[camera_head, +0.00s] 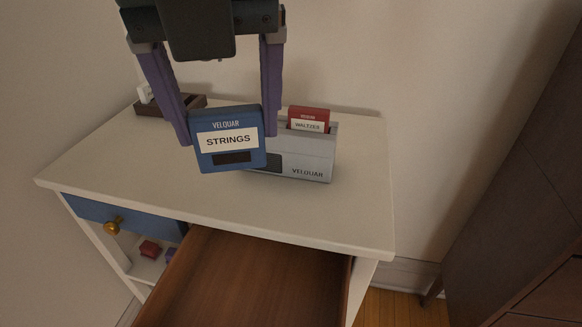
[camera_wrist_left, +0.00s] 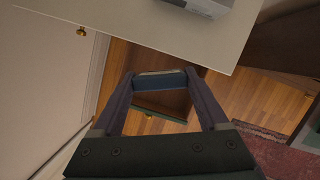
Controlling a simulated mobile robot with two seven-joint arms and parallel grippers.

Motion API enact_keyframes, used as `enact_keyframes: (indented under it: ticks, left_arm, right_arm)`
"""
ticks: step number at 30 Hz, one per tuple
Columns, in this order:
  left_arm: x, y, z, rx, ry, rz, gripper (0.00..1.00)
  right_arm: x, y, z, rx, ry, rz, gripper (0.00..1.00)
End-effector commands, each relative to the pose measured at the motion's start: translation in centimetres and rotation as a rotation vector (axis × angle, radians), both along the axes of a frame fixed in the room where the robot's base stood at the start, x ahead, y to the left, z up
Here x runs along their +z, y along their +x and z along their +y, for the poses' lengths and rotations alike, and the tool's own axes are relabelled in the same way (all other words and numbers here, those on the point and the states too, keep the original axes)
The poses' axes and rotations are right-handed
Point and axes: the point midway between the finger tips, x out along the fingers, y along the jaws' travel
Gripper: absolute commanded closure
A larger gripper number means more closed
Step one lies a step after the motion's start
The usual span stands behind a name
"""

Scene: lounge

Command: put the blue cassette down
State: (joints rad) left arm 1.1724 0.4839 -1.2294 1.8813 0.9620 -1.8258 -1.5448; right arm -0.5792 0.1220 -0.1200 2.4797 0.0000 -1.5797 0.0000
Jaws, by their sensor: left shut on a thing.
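The blue cassette (camera_head: 213,156) carries a white label reading "STRINGS". My left gripper (camera_head: 228,138) is shut on it, with one purple finger at each side. The cassette is upright in front of the grey player and hides part of its left side; whether it touches the tabletop (camera_head: 130,168) I cannot tell. In the left wrist view the cassette (camera_wrist_left: 161,81) shows edge-on between the fingertips of my left gripper (camera_wrist_left: 160,78). My right gripper is not in view.
A grey player (camera_head: 312,158) marked "VELQUAR" stands on the table with a red "WALTZES" cassette (camera_head: 309,117) in its top. A dark holder (camera_head: 190,103) is at the back left. An open wooden drawer (camera_head: 250,275) juts out below. The tabletop's left front is clear.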

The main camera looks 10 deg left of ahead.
Motion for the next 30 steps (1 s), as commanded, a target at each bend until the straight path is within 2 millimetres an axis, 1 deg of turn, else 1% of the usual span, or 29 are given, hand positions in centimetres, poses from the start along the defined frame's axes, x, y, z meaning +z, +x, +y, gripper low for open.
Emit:
enact_keyframes:
  ticks: [1,3,6,9,11,14,21,24,27,30]
  left_arm:
    - [-1.7,0.1,-0.2,-0.086,-0.002,0.001,0.81]
    - [-2.4,0.3,-0.5,-0.196,-0.001,0.001,0.81]
    - [-3.1,0.6,-0.7,-0.310,-0.001,0.001,0.81]
    - [-3.5,0.7,-0.8,-0.377,0.001,0.002,0.81]
    - [-4.0,0.7,-0.8,-0.396,0.002,0.004,0.81]
    - [-6.1,0.7,-0.9,-0.409,0.003,0.006,0.81]
    - [-13.3,0.6,-0.8,-0.408,0.004,0.006,0.81]
    - [-16.0,0.6,-0.9,-0.408,0.003,0.007,0.81]
    - [-17.8,0.7,-0.9,-0.408,0.002,0.005,0.81]
    - [-18.8,0.7,-0.9,-0.408,0.003,0.003,0.81]
  right_arm:
    - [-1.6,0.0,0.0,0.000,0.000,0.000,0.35]
    - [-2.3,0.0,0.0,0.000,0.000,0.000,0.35]
    - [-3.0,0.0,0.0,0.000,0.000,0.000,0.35]
    - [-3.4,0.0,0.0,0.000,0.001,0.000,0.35]
    - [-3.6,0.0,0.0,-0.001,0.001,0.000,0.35]
    - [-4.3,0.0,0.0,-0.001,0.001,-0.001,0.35]
    - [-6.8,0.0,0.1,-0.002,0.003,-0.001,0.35]
    - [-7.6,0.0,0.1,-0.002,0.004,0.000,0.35]
    - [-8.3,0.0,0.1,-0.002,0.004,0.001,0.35]
    - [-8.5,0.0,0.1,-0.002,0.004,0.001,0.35]
